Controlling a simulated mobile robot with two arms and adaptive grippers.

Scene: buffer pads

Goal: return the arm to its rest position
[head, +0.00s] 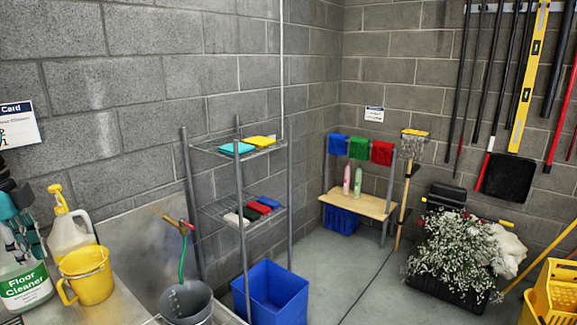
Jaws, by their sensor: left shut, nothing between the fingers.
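My left gripper (20,248), dark with teal parts, hangs at the left edge of the head view. It is shut and empty. Part of my left arm is cut off by the picture edge. My right gripper is not in view.
A grey bucket (187,303), wire shelf (240,224) and blue bin (271,295) stand further right. Open floor (345,270) lies beyond.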

